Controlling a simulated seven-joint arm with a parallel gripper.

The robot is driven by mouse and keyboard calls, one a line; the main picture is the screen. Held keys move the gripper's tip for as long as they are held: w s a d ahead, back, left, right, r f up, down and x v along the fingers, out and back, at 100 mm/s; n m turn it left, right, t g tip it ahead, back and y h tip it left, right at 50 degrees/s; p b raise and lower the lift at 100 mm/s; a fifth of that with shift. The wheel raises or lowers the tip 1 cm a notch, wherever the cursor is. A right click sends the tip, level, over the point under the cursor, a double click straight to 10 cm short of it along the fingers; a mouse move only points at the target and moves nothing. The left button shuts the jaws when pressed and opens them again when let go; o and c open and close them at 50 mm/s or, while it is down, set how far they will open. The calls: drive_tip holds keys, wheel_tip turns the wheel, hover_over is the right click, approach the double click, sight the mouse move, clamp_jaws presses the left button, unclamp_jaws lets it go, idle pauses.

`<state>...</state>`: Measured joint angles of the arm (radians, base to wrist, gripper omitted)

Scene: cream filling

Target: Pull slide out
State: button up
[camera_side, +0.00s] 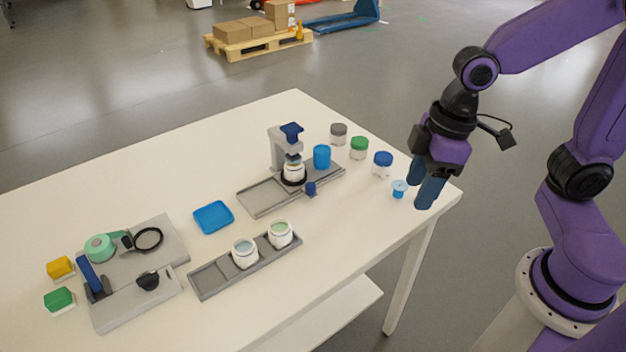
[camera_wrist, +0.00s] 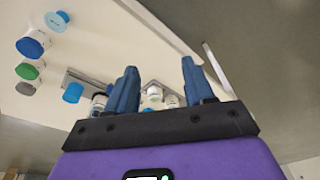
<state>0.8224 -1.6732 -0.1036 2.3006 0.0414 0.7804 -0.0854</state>
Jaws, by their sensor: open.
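The filling station has a grey base rail (camera_side: 262,196) and a grey upright with a dark blue top (camera_side: 291,131). A white jar (camera_side: 293,171) sits in a black ring under the nozzle. A dark blue knob (camera_side: 310,188) stands at the front edge of the rail; I cannot tell for certain that it is the slide's handle. My gripper (camera_side: 421,194) is open and empty, to the right of the station near the table's right corner, with its blue fingers pointing down. In the wrist view my open fingers (camera_wrist: 160,66) partly cover the station.
A blue cup (camera_side: 322,156) stands on the rail's right end. Jars with grey (camera_side: 338,133), green (camera_side: 359,147) and blue (camera_side: 382,164) lids and a small light-blue piece (camera_side: 399,189) stand between station and gripper. A grey tray (camera_side: 211,281) holds two jars. A blue dish (camera_side: 213,217) lies left.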

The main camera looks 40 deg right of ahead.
drive_tip(key=w+a+m+t, duration=0.1)
drive_tip(key=w+m, duration=0.1)
drive_tip(key=w, duration=0.7)
drive_tip(key=m+t, duration=0.2)
approach(312, 185)
drive_tip(key=shift+y, duration=0.4)
drive_tip(key=x, duration=0.9)
drive_tip(key=shift+w+d+f, duration=0.1)
drive_tip(key=shift+d, duration=0.2)
clamp_jaws()
